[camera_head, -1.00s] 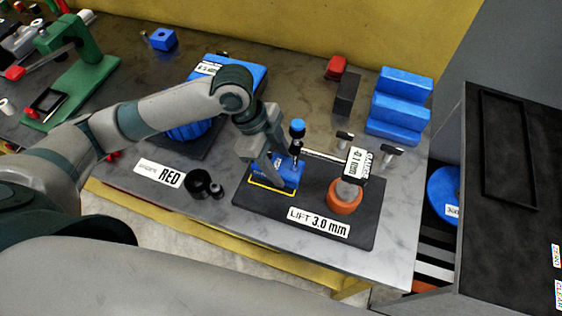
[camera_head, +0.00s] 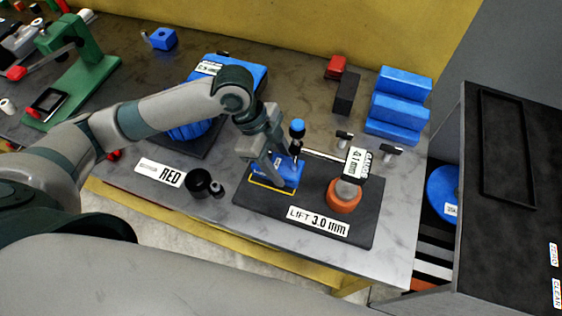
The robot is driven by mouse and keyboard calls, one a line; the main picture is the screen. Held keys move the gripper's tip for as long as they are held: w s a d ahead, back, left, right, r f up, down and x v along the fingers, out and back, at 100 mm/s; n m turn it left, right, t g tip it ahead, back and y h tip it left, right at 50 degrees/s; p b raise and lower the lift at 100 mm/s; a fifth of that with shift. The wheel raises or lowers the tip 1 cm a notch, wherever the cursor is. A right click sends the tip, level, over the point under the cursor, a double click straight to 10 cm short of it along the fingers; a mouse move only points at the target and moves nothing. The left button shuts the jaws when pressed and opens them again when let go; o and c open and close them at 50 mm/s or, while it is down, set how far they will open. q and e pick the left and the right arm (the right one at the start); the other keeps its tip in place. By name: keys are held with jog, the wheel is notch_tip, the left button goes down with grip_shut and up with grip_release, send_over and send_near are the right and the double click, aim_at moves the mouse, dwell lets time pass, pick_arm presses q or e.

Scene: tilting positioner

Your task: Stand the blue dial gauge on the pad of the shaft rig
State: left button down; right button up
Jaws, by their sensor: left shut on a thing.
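The blue dial gauge (camera_head: 288,172) has a blue base and a thin post with a blue knob on top (camera_head: 297,126). It looks upright at the yellow-outlined pad (camera_head: 268,191) of the shaft rig (camera_head: 304,230); I cannot tell whether its base touches the pad. My left gripper (camera_head: 273,170) is shut on the gauge base from the left, and its fingers hide part of it. A rod runs right from the post to a white "0.1 mm" label (camera_head: 355,162) above the orange disc (camera_head: 344,198). My right gripper is not in view.
A "LIFT 3.0 mm" plate (camera_head: 318,221) lies along the rig's front. A black cup (camera_head: 199,182) and a "RED" sign (camera_head: 160,172) are left of it. Blue steps (camera_head: 398,105), a dark block (camera_head: 346,93) and a red block (camera_head: 335,67) stand behind. A green stand (camera_head: 76,75) is far left.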

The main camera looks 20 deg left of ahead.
pick_arm(q)
jog(key=shift+r+p, duration=0.1)
jog(key=shift+p, duration=0.2)
dwell(0.6)
jog(key=shift+f, duration=0.85)
jog(key=shift+f+b, duration=0.45)
jog(key=shift+f, duration=0.55)
dwell(0.6)
jog(key=c, duration=0.8)
grip_release()
jog(key=shift+s+f, duration=0.1)
